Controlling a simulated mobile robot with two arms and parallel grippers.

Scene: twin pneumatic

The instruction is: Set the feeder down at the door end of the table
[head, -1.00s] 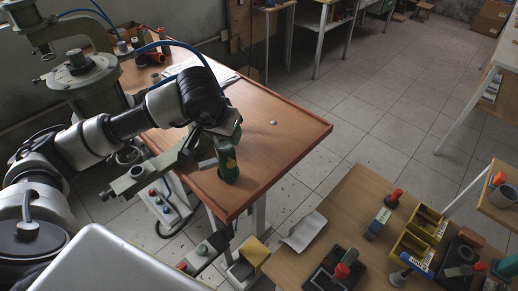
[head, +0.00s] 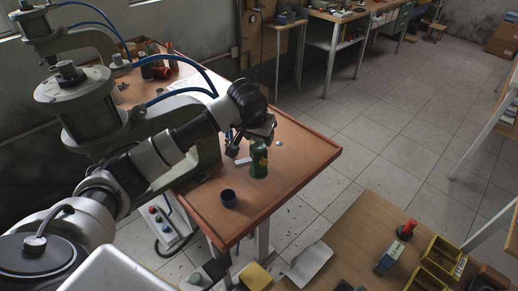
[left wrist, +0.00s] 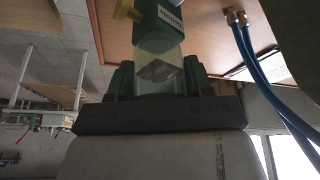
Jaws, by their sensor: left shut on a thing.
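The feeder (head: 259,163) is a green body with a clear section and a pale label. It is upright at the right part of the orange-brown press table (head: 290,172); I cannot tell whether its base touches the top. My left gripper (head: 257,142) is shut on its upper part from above. In the left wrist view the feeder (left wrist: 160,50) sits between the gripper's fingers (left wrist: 160,82), with a yellowish fitting at its side. My right gripper is not in view.
A dark blue cup (head: 228,199) stands near the table's front edge. The green press (head: 85,112) with blue hoses stands left. A second bench (head: 375,215) with yellow bins (head: 440,255) is at lower right.

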